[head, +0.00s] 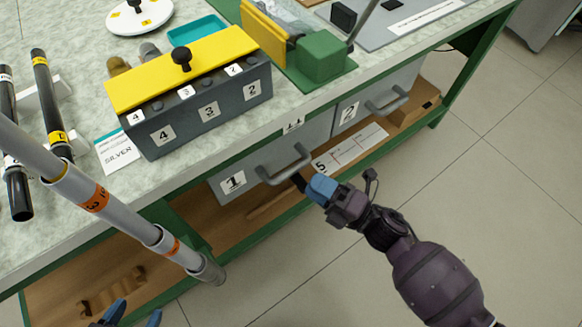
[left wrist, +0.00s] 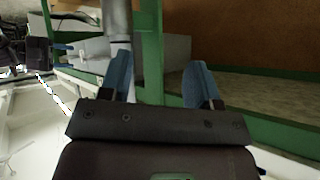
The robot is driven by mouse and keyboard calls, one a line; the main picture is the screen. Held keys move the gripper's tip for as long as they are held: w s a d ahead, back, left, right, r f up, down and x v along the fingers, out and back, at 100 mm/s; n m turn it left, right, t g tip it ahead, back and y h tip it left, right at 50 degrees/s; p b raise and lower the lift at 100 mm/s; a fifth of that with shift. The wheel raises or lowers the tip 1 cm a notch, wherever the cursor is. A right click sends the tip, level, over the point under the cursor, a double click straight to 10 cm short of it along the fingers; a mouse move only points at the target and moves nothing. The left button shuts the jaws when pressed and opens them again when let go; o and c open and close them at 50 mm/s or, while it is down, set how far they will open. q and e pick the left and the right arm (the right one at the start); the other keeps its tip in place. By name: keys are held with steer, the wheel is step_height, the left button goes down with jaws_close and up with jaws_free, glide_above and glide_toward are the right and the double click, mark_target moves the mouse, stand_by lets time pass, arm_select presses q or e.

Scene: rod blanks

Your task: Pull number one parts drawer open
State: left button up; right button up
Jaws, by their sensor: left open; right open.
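The number one parts drawer (head: 245,172) is a grey front with a white "1" label under the green bench edge. It looks shut, roughly in line with drawer two. Its grey bar handle (head: 285,167) sticks out from the front. My right gripper (head: 311,186) is open, with its blue and dark fingertips close to the right end of the handle; I cannot tell whether they touch it. My left gripper (head: 135,314) is open at the bottom left edge, away from the drawer. In the left wrist view its blue fingers (left wrist: 160,78) are apart, with nothing between them held.
Drawer two (head: 349,112) with its own handle is to the right. A long grey pole (head: 130,218) with orange bands stands before the bench at left. A wooden lower shelf (head: 240,228) lies below. A yellow-topped numbered box (head: 185,120) sits on the bench. Floor at right is clear.

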mark_target(291, 169)
steer(key=x, duration=0.6)
steer(key=shift+w+a+b, duration=0.15)
steer(key=shift+a+b, duration=0.2)
steer(key=shift+b, duration=0.05)
jaws_close()
